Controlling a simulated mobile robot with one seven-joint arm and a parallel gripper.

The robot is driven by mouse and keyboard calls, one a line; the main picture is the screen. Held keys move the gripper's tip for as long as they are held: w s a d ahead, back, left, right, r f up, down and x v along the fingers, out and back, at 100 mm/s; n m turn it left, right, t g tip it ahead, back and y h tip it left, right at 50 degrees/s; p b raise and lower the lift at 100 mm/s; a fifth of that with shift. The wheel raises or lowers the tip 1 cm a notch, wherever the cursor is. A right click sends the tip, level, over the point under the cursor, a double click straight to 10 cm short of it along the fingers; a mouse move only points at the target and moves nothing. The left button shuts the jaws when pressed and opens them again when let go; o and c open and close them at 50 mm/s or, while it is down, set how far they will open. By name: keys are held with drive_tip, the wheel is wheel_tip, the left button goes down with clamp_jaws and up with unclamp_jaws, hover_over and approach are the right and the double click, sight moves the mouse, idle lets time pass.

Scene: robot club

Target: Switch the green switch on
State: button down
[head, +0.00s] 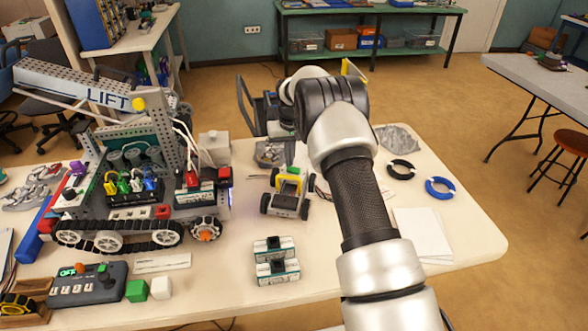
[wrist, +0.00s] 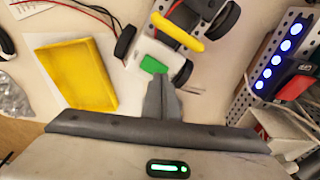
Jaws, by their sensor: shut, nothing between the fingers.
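The green switch (wrist: 153,64) is a small green rocker on a white housing (wrist: 150,50), near the middle of the wrist view. My gripper (wrist: 160,82) is shut and empty. Its fingertips appear right beside the green rocker, at its lower right in the picture; I cannot tell whether they touch it.
A yellow tray (wrist: 75,75) lies left of my fingers in the wrist view. A perforated metal frame with blue lights (wrist: 278,60) is on the right. The tracked robot (head: 120,235) fills the table's left side.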

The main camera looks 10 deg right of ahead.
drive_tip(key=shift+f+b, duration=0.4)
drive_tip(key=shift+f, duration=0.25)
idle(0.3)
wheel_tip(320, 180, up, 7)
drive_tip(key=p, duration=0.3)
drive_tip(key=shift+p, duration=0.3)
idle(0.4)
